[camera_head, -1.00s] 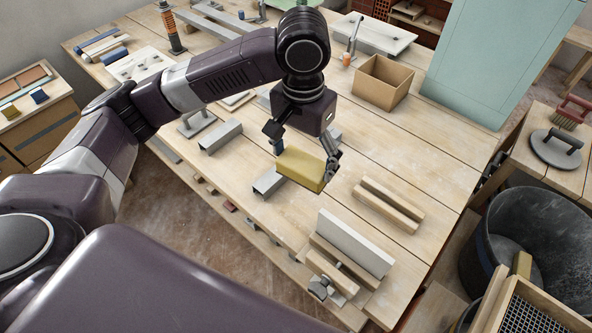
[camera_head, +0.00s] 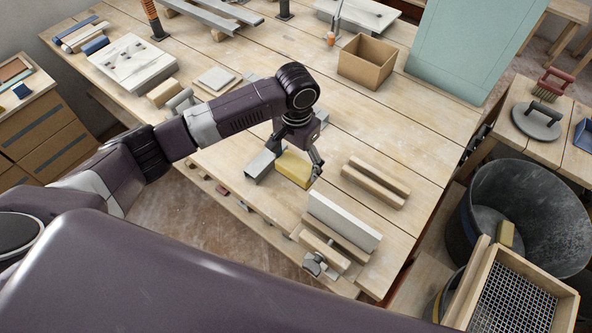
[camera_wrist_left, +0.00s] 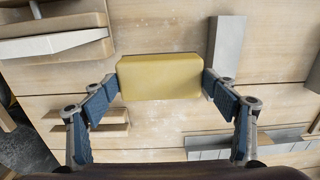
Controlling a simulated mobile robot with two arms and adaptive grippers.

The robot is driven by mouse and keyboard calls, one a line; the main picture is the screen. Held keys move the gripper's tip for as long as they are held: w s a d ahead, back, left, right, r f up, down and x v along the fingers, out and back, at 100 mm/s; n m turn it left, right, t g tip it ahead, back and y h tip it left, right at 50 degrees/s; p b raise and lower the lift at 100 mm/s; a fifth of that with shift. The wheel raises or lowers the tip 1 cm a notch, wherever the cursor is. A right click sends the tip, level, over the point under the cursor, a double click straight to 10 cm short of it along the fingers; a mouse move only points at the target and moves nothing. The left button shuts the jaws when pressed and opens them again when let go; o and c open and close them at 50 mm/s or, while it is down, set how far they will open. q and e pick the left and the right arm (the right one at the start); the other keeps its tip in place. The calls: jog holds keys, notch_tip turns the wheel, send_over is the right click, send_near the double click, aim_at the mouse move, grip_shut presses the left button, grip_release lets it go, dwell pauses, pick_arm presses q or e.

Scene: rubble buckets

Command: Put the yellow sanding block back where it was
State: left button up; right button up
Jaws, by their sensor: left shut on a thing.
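The yellow sanding block (camera_head: 293,169) is between the fingers of my left gripper (camera_head: 297,161), low over the workbench (camera_head: 405,235). My left gripper is shut on it. In the left wrist view the block (camera_wrist_left: 160,77) lies crosswise, with a blue-padded finger at each end. I cannot tell whether its underside touches the bench top. A grey metal channel (camera_head: 260,164) is close to its left in the head view. My right gripper is not in view.
A wooden rail piece (camera_head: 376,183) lies right of the block, and a long pale bar (camera_head: 343,221) lies in front. An open cardboard box (camera_head: 366,62) stands farther back. A black bucket (camera_head: 520,205) with a yellowish block (camera_head: 505,234) inside stands at the right.

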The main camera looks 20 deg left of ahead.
aim_at(296, 174)
pick_arm(q)
jog(key=shift+f, duration=0.7)
notch_tip(296, 174, down, 4)
jog(key=shift+r+p, duration=0.25)
jog(key=shift+p, duration=0.1)
jog(key=shift+f, duration=0.25)
jog(key=shift+f, duration=0.1)
jog(key=o, duration=1.2)
jog(key=shift+o, duration=0.2)
notch_tip(296, 174, up, 11)
jog(key=shift+d+r+b, duration=0.1)
jog(key=shift+b, duration=1.15)
jog(key=shift+r, duration=0.55)
